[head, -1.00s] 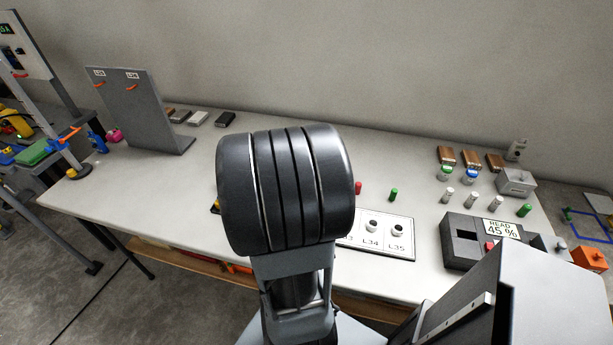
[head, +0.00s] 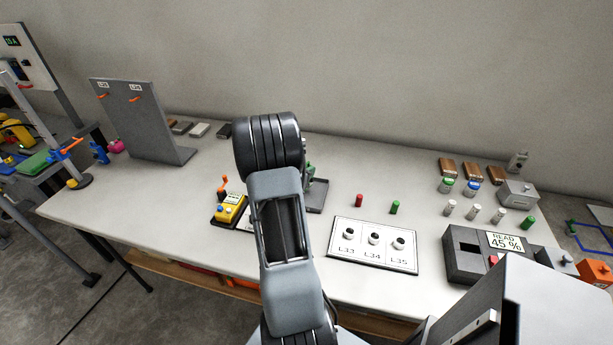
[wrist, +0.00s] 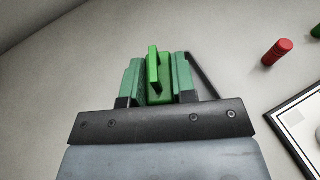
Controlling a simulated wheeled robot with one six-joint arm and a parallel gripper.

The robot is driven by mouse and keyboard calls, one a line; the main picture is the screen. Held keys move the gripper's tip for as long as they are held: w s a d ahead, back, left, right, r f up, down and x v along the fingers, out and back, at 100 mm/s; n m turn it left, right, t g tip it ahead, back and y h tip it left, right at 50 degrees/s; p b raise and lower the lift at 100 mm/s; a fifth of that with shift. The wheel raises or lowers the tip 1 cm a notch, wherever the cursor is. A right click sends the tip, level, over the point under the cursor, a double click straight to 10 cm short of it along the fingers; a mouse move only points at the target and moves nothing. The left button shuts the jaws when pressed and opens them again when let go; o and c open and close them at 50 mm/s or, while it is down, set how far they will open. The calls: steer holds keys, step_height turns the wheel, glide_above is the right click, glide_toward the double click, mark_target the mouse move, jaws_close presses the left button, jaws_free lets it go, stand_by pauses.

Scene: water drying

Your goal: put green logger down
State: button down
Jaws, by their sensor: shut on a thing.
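The green logger (wrist: 160,90) shows in the wrist view as a green block with a bright upright fin. My gripper (wrist: 157,78) is shut on it, with one jaw on each side. In the head view my own arm hides most of the gripper and logger; only a small green part (head: 310,170) shows to the right of the arm. A small dark tray (head: 318,196) lies on the table just below that green part. I cannot tell whether the logger touches the table or tray.
A white board (head: 372,258) marked L33, L34 and L35 lies right of my arm. A red cylinder (head: 359,200) and a green cylinder (head: 395,207) stand behind it. A yellow device (head: 229,210) sits left. A grey meter (head: 465,262) reads 45 %.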

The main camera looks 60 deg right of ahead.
steer(key=shift+f, duration=1.15)
steer(key=shift+f, duration=0.1)
steer(key=shift+f+b, duration=0.15)
steer(key=shift+b, duration=0.2)
steer(key=c, duration=0.9)
jaws_free()
